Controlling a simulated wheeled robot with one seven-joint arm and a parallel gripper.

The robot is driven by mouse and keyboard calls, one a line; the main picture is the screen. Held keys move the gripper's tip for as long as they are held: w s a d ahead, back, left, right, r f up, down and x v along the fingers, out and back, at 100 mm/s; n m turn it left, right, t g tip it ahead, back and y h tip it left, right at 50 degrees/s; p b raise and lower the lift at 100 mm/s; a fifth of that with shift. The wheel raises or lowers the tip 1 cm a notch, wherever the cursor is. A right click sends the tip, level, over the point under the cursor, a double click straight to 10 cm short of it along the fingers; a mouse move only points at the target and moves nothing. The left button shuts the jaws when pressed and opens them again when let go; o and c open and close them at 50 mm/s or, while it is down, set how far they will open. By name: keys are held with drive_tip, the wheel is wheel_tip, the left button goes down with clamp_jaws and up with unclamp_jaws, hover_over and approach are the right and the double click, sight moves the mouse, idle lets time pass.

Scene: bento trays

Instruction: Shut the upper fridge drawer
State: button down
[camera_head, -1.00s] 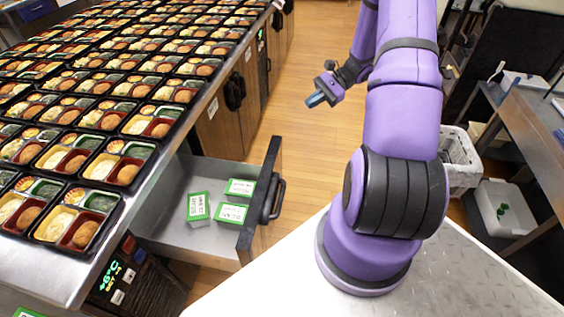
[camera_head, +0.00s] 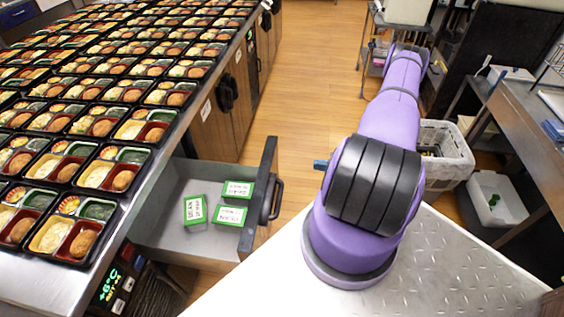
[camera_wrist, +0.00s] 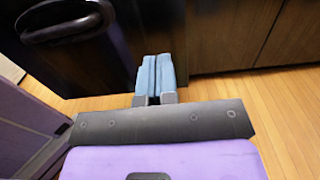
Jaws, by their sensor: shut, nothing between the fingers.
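The upper fridge drawer (camera_head: 170,232) is pulled out from under the counter into the aisle, with several green-and-white boxes (camera_head: 231,215) inside. Its dark front (camera_head: 263,190) carries a black handle (camera_head: 278,199) facing right. My gripper (camera_head: 320,164) shows only as a blue fingertip, right of the drawer front and apart from it; my arm hides the rest. In the wrist view my gripper (camera_wrist: 157,76) is shut, its blue fingers together and empty. There the dark drawer front (camera_wrist: 120,55) and its handle (camera_wrist: 65,28) lie ahead and to the left.
Rows of filled bento trays (camera_head: 100,175) cover the counter left of the drawer. A wooden-floored aisle (camera_head: 300,90) runs clear ahead. A pale crate (camera_head: 447,165), a white bin (camera_head: 497,198) and a metal table (camera_head: 525,110) stand on the right.

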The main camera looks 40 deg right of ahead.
drive_tip(key=x, duration=1.4)
drive_tip(key=x, duration=3.6)
drive_tip(key=shift+w+a, duration=0.3)
drive_tip(key=shift+a+r, duration=0.1)
drive_tip(key=shift+r, duration=0.15)
